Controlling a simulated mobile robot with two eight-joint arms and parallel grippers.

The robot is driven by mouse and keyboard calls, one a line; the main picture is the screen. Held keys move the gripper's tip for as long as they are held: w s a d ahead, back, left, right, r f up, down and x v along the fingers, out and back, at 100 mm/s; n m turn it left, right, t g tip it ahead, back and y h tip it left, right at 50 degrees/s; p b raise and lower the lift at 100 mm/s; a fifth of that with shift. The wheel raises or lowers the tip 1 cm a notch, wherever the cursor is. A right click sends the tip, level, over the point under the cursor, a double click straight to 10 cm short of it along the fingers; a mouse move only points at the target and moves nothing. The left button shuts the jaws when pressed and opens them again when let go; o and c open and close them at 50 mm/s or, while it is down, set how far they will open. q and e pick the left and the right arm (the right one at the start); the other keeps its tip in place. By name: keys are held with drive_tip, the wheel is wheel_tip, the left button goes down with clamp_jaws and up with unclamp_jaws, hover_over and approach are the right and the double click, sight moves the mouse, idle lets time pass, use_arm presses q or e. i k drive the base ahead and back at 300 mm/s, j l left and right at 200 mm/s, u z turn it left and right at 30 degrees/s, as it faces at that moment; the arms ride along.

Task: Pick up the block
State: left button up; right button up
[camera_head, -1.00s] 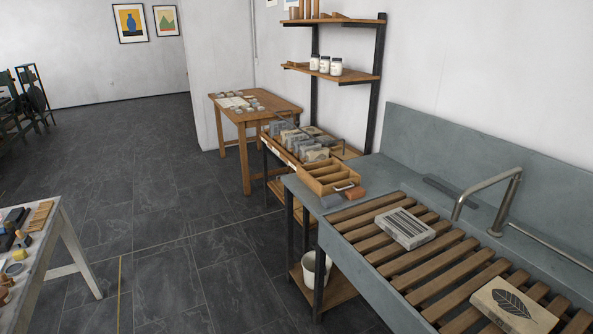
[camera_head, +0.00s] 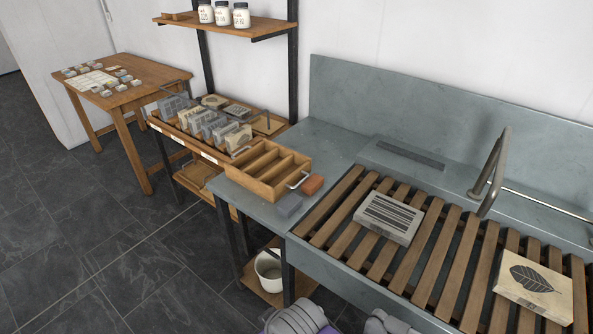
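Two flat pale blocks lie on the wooden slats over the sink. One block with dark stripes (camera_head: 389,217) lies on the left part of the slats. The other, a block with a dark leaf print (camera_head: 533,291), lies further right and nearer. Several smaller grey and cream blocks (camera_head: 208,122) stand in a wooden rack left of the sink. The pictures do not show which one is the task's block. Grey parts of my arms show at the bottom edge. Neither gripper can be made out, and nothing is seen held.
A curved metal tap (camera_head: 492,178) rises behind the slats. A white bucket (camera_head: 269,270) stands below. The floor at left is open.

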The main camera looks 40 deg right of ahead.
sight(313, 183)
drive_tip(key=i+j+z, duration=0.1)
drive_tip(key=i+z, duration=0.3)
drive_tip(key=i+j+z, duration=0.2)
drive_tip(key=z, duration=0.15)
drive_tip(key=i+j+z, duration=0.5)
drive_tip(key=z, duration=0.35)
drive_tip(key=i+j+z, duration=0.1)
drive_tip(key=z, duration=0.35)
drive_tip(key=j+z, duration=0.3)
drive_tip(key=z, duration=0.15)
drive_tip(key=i+j+z, duration=0.1)
drive_tip(key=z, duration=0.35)
drive_tip(key=j+z, duration=0.6)
drive_tip(key=z, duration=0.3)
drive_tip(key=i+j+z, duration=0.5)
drive_tip(key=k+l, duration=0.05)
drive_tip(key=l, duration=0.05)
